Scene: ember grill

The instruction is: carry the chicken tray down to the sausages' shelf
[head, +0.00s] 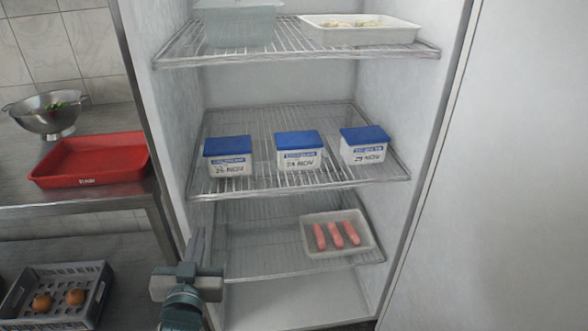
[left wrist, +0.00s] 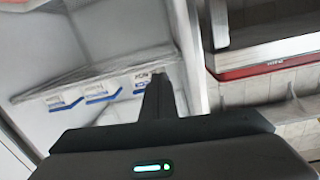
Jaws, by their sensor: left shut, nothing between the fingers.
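A white tray with pale pieces, likely the chicken tray (head: 390,38), sits on the right of the top wire shelf (head: 280,51). Three sausages (head: 336,234) lie in a white tray (head: 311,245) on the right of the lower wire shelf (head: 262,262). My left gripper (head: 198,240) is shut and empty at the fridge's left front edge, low down near the lower shelf. Its shut fingers also show in the left wrist view (left wrist: 157,98). My right gripper is out of view.
Three blue-lidded tubs (head: 298,152) stand on the middle shelf; they also show in the left wrist view (left wrist: 103,92). A translucent container (head: 237,22) stands top left. A red tray (head: 92,160) and colander (head: 47,115) are on the left counter, a grey crate (head: 62,318) below. The lower shelf's left side is clear.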

